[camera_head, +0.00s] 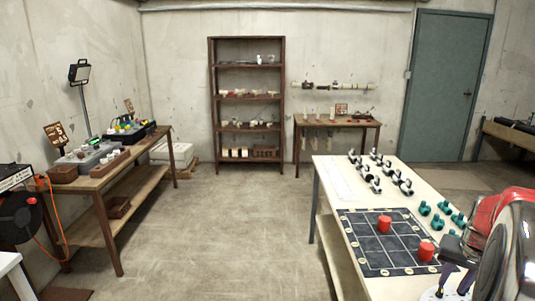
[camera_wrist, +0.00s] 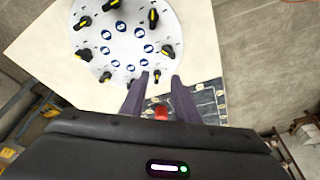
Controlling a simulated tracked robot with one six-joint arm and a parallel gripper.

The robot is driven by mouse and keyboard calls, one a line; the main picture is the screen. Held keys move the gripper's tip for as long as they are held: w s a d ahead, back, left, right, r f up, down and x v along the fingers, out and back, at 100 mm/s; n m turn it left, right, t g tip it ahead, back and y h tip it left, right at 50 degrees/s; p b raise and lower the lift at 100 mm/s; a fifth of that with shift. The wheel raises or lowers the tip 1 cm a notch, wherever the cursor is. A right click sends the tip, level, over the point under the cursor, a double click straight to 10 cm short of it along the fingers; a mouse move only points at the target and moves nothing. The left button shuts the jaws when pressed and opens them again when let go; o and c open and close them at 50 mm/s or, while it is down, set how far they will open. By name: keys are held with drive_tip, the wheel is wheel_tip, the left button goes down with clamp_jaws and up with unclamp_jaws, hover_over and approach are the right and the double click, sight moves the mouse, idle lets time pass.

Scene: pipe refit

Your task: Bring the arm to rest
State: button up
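My gripper (camera_wrist: 160,78) shows in the wrist view with its two dark fingers spread apart and nothing held between them. Beyond the fingertips is a round white plate (camera_wrist: 126,42) with black-and-yellow knobs and blue oval marks. A red piece (camera_wrist: 161,113) shows between the fingers, lower down on a dark gridded mat (camera_wrist: 208,94). In the head view, part of my arm seems to show at the lower right, over the near end of the pale table (camera_head: 335,173).
The dark mat (camera_head: 368,252) on the pale table bears red pieces (camera_head: 384,223). Green fittings (camera_head: 425,208) and black-and-white fittings (camera_head: 376,184) stand behind it. A wooden bench (camera_head: 98,184) is at left, a shelf (camera_head: 212,95) at the back. The floor between is clear.

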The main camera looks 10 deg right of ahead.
drive_tip(key=s+a+r+n+t, duration=0.1)
drive_tip(key=s+a+r+n, duration=0.1)
drive_tip(key=a, duration=1.2)
drive_tip(key=s+a+r+n+t+y, duration=0.1)
drive_tip(key=s+a+r+n, duration=0.1)
drive_tip(key=a, duration=1.2)
drive_tip(key=s+a+r+n+t+y, duration=0.1)
drive_tip(key=a+n, duration=0.4)
drive_tip(key=a, duration=1)
drive_tip(key=s+r, duration=0.1)
drive_tip(key=s, duration=0.1)
drive_tip(key=shift+s+r, duration=0.3)
